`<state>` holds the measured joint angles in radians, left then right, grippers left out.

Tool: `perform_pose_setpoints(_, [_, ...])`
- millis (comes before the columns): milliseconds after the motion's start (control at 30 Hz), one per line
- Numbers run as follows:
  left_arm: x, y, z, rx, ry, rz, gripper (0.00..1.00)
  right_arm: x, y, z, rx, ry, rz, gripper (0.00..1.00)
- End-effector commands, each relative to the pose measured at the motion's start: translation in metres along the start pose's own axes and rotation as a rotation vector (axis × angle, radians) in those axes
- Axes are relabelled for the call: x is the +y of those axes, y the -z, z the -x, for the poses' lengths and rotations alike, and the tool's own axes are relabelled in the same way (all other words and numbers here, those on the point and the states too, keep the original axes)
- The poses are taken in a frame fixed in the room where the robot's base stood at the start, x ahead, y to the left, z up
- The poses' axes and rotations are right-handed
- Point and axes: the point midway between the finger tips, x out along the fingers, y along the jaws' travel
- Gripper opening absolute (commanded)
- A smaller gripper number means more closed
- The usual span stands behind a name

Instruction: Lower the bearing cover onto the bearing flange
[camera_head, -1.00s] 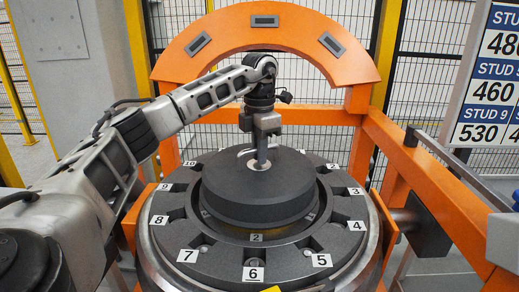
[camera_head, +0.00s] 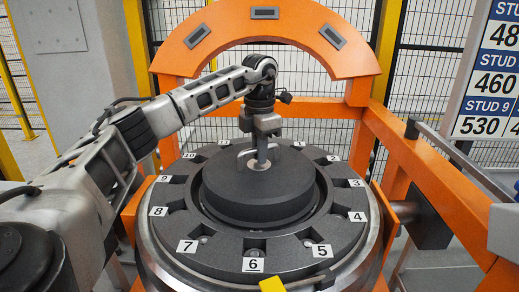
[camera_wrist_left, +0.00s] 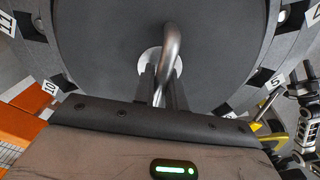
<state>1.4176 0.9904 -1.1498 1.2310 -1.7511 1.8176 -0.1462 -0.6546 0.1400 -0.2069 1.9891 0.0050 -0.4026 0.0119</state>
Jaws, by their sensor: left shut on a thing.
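The bearing cover (camera_head: 256,192) is a thick dark grey disc with a bent metal handle (camera_wrist_left: 170,50) at its centre. My left gripper (camera_head: 262,158) points down and is shut on this handle; both fingers also show in the left wrist view (camera_wrist_left: 162,92). The bearing flange (camera_head: 222,246) is a dark ring with notches and white number labels around it. The cover sits level within the ring's opening, with a narrow dark gap around it. Its underside is hidden, so I cannot tell whether it touches the flange. My right gripper cannot be made out.
An orange arch (camera_head: 270,22) stands behind the flange, and an orange rail (camera_head: 430,185) runs along the right. A yellow piece (camera_head: 272,285) lies at the front edge. A stud number board (camera_head: 490,85) hangs at the right. Mesh fencing stands behind.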

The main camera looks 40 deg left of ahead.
Motion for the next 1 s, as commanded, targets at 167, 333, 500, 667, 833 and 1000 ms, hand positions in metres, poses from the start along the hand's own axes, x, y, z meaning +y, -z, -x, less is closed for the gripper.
perform_pose_setpoints(167, [0.000, 0.000, -0.004, -0.002, 0.000, 0.000, 0.00, 0.000, -0.001, -0.001, 0.000, 0.000, 0.000, 0.52])
perform_pose_setpoints(333, [0.000, 0.000, -0.003, -0.001, 0.000, 0.000, 0.38, 0.000, -0.001, -0.001, 0.001, 0.000, 0.000, 0.52])
perform_pose_setpoints(500, [0.000, 0.000, -0.005, 0.002, 0.000, 0.000, 0.38, 0.000, -0.001, -0.001, 0.001, 0.000, 0.000, 0.52])
perform_pose_setpoints(667, [0.000, 0.000, 0.000, -0.001, 0.000, 0.000, 0.38, 0.000, 0.000, -0.001, 0.002, 0.000, -0.001, 0.52])
perform_pose_setpoints(833, [0.000, -0.001, 0.029, -0.006, -0.001, 0.000, 0.38, 0.000, 0.001, -0.001, 0.005, 0.001, -0.001, 0.52])
perform_pose_setpoints(1000, [0.000, -0.001, 0.072, -0.007, -0.001, -0.001, 0.38, -0.001, 0.001, -0.001, 0.004, 0.002, -0.002, 0.52])
